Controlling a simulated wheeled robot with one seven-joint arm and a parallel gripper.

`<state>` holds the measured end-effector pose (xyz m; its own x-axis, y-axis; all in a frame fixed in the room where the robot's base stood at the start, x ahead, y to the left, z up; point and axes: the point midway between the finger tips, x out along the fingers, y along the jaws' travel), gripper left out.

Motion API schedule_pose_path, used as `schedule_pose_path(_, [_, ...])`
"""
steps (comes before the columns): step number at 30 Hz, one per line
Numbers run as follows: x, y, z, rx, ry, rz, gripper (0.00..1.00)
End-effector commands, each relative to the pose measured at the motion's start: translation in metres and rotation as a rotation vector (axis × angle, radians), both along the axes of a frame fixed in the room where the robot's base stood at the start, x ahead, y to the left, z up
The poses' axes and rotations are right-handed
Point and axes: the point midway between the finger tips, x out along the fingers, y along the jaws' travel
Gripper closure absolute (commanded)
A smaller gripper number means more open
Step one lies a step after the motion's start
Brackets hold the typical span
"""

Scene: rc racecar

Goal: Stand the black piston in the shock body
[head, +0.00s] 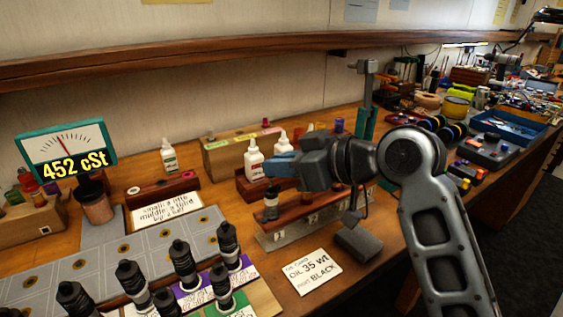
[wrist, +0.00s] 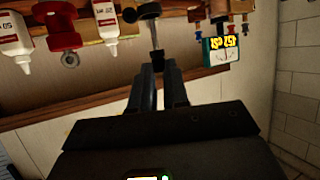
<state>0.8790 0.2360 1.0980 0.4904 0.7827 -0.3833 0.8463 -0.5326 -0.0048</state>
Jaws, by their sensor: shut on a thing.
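My gripper (head: 272,165) is at the middle of the bench, its blue fingers pointing left. In the wrist view the picture is turned over, and the fingertips (wrist: 158,72) are closed on a small dark piece, which I take for the black piston (wrist: 157,58). A thin shaft runs from it toward a dark round rim (wrist: 148,11). The shock body (head: 271,206) stands upright in a dark red wooden stand, just below the fingertips. I cannot tell whether the held piece touches the shock body or is inside it.
White oil bottles (head: 254,160) stand close behind my gripper. A card (head: 311,271) reading oil 35 wt and black lies in front. Several black shocks (head: 183,262) stand at front left. A meter (head: 66,150) shows 452 cSt. A wooden shelf edge (head: 190,53) runs along the wall.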

Motion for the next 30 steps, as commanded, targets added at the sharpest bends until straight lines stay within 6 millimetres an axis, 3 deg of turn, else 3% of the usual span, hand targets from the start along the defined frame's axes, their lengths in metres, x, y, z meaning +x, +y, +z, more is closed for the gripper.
schedule_pose_path(30, [0.0,0.0,-0.029,0.0,0.0,0.0,1.0])
